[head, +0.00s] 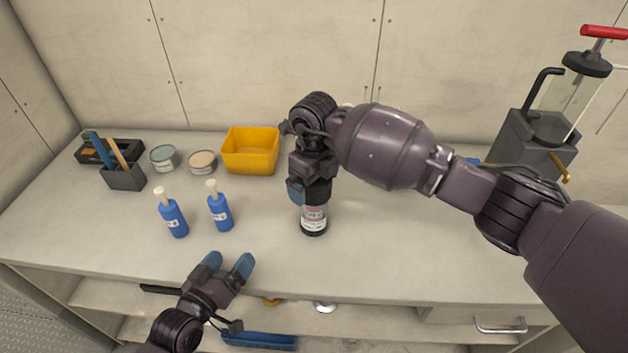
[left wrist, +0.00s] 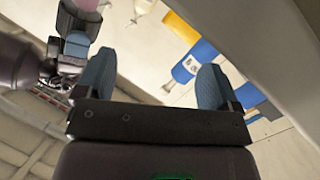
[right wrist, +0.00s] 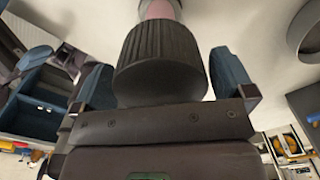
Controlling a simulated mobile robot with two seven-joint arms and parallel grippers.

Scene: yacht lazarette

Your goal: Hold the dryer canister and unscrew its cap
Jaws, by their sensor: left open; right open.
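Two blue bottles (head: 172,218) (head: 220,212) stand behind my left gripper. A yellow bin (head: 250,152), two round tins (head: 164,158) (head: 203,162) and a tool holder (head: 124,178) are further back left. A grey pump unit (head: 535,135) stands at right.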

